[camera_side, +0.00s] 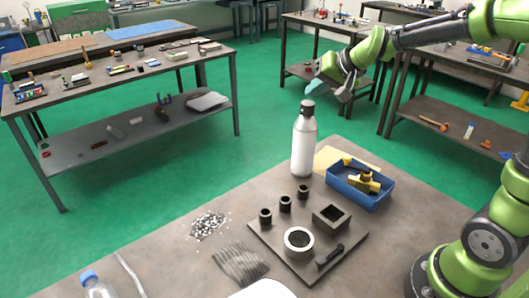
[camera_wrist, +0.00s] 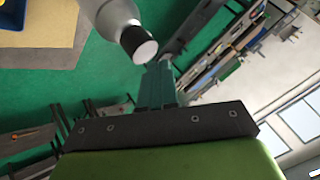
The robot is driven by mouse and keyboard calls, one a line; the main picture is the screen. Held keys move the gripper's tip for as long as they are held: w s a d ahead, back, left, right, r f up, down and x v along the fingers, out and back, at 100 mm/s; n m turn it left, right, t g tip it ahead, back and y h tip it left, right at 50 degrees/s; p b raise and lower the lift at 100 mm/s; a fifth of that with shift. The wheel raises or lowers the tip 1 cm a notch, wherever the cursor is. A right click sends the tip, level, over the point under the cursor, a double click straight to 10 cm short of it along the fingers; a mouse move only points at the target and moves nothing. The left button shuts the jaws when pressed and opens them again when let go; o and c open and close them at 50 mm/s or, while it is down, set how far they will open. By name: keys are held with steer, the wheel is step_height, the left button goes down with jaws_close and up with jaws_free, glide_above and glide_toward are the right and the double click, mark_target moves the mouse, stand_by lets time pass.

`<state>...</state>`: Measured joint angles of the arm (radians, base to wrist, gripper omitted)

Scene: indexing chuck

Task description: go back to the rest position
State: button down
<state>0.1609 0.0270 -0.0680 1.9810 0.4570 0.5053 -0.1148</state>
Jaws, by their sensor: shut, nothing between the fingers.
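My gripper (camera_side: 318,86) is raised at the upper right of the side view, above and beyond the workbench top. It is shut and holds nothing. Its dark fingers (camera_wrist: 159,82) sit together in the middle of the wrist view. The chuck plate (camera_side: 308,250) lies on the bench below, bearing a pale ring (camera_side: 298,242), a square block (camera_side: 331,218), several small black cylinders and a black handle-like piece (camera_side: 330,256).
A white bottle with a black cap (camera_side: 304,143) stands below the gripper and looms close in the wrist view (camera_wrist: 113,14). A blue bin (camera_side: 357,198) stands to its right. Metal chips (camera_side: 208,224) lie left of the plate. Other benches stand behind.

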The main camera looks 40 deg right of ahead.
steer(key=shift+r, duration=0.1)
steer(key=s+a+n+g, duration=0.1)
steer(key=s+a, duration=0.3)
steer(key=s, duration=0.7)
steer(key=s+a+n+y, duration=0.1)
steer(key=s+a, duration=0.4)
steer(key=s, duration=0.6)
steer(key=shift+s+a+f+n+g, duration=0.15)
steer(key=shift+s+f+n+g, duration=0.2)
steer(key=shift+n, duration=0.55)
